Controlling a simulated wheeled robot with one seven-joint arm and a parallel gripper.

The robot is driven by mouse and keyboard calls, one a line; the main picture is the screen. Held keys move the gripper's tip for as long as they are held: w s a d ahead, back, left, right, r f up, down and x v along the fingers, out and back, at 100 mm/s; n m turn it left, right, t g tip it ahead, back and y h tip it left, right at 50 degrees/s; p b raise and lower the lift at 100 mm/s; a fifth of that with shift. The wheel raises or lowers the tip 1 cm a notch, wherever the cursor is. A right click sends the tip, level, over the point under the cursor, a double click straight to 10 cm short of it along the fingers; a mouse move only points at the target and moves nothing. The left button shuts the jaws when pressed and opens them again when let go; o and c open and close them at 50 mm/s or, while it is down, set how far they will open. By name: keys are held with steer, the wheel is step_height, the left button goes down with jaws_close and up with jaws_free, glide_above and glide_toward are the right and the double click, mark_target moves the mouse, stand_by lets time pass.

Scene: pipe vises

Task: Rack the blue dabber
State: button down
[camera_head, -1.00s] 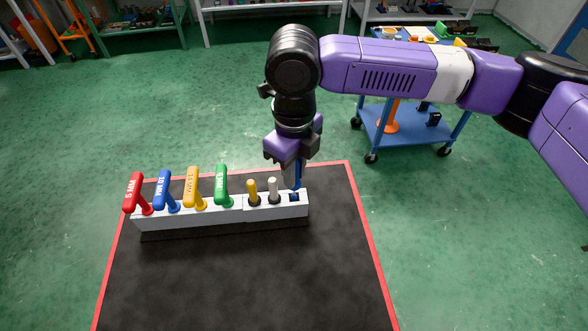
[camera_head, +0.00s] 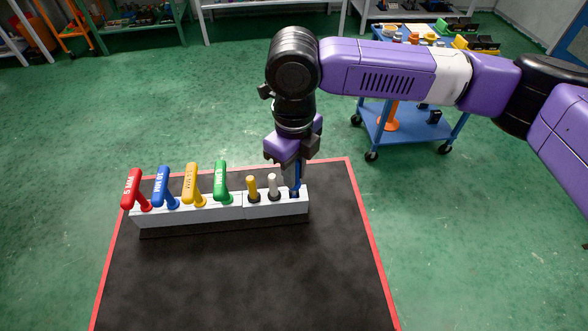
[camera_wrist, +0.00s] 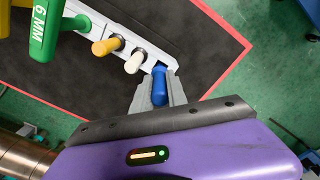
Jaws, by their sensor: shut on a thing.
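The blue dabber (camera_head: 296,188) is upright at the right end of the white rack (camera_head: 217,212), at the last position in the row. My gripper (camera_head: 296,180) is above that end of the rack, pointing down, with its jaws shut on the dabber. In the wrist view the blue dabber (camera_wrist: 159,86) sits between the two grey fingers (camera_wrist: 158,98). Its lower end is at the rack's end slot. Whether it is fully seated is hard to tell. A yellow dabber (camera_head: 252,188) and a white dabber (camera_head: 273,186) stand in the slots to its left.
Red (camera_head: 134,188), blue (camera_head: 163,188), orange-yellow (camera_head: 192,184) and green (camera_head: 221,182) T-handles stand along the rack's left part. The black mat (camera_head: 250,280) in front is clear. A blue cart (camera_head: 412,128) stands behind on the right.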

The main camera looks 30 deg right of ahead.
steer(key=shift+f+b, duration=0.9)
steer(key=shift+f, duration=0.95)
stand_by(1.7)
steer(key=c, duration=1.2)
jaws_free()
steer(key=shift+c, duration=0.2)
steer(key=shift+r, duration=0.1)
step_height(320, 180, up, 8)
steer(key=shift+f, duration=0.2)
